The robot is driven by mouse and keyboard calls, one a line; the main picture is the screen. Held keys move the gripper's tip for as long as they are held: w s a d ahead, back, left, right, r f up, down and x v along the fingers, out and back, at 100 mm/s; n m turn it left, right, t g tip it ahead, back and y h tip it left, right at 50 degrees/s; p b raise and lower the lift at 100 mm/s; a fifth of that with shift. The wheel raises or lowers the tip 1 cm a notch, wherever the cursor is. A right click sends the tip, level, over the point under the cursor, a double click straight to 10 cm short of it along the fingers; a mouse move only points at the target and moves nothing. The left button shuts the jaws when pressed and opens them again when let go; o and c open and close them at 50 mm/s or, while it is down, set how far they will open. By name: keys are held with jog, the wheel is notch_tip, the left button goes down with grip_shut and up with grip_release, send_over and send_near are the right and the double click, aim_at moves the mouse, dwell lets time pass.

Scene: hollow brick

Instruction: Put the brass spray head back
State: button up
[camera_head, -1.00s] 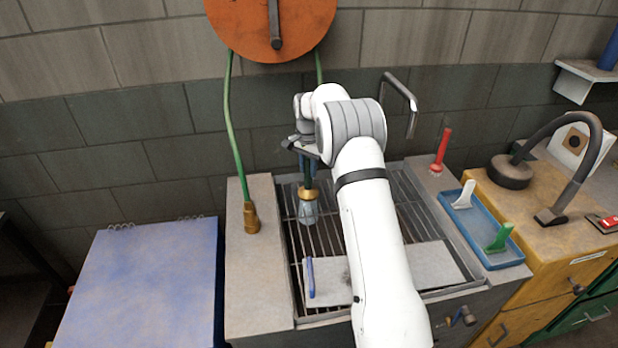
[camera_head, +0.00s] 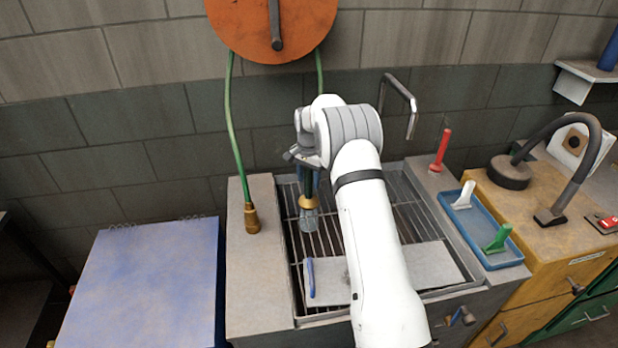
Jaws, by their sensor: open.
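A brass spray head (camera_head: 308,202) is at the lower end of a dark green upright length, over the metal grate (camera_head: 325,238) of the sink bench. A pale grey-blue, see-through cone shows just below it. My gripper (camera_head: 306,178) is directly above the brass head, around or beside the green length; I cannot tell which. It is open, and its fingers are small and partly hidden by my wrist. A second brass fitting (camera_head: 251,218) stands on the bench's left ledge (camera_head: 262,275), at the end of a green hose (camera_head: 232,125).
An orange hose reel (camera_head: 245,28) hangs on the wall above. A grey board (camera_head: 400,270) with a blue-handled tool (camera_head: 311,278) lies on the grate. A blue tray (camera_head: 478,225) with white and green brushes, a red brush (camera_head: 441,150) and a bent pipe (camera_head: 400,95) are to the right.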

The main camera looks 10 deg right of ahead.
notch_tip(320, 180, up, 11)
jog(key=shift+b, duration=0.9)
jog(key=shift+s+r, duration=0.1)
jog(key=shift+r, duration=0.65)
jog(key=s+r+n+t, duration=0.1)
jog(key=s+r+n, duration=0.1)
jog(key=s+r, duration=0.6)
jog(key=s+r+n+t, duration=0.15)
jog(key=s+r, duration=0.25)
jog(key=s, duration=0.8)
jog(key=s+f+n, duration=0.2)
jog(key=s, duration=1)
jog(key=s+f+n, duration=0.3)
jog(key=s, duration=0.9)
jog(key=shift+t, duration=0.45)
jog(key=shift+n, duration=0.25)
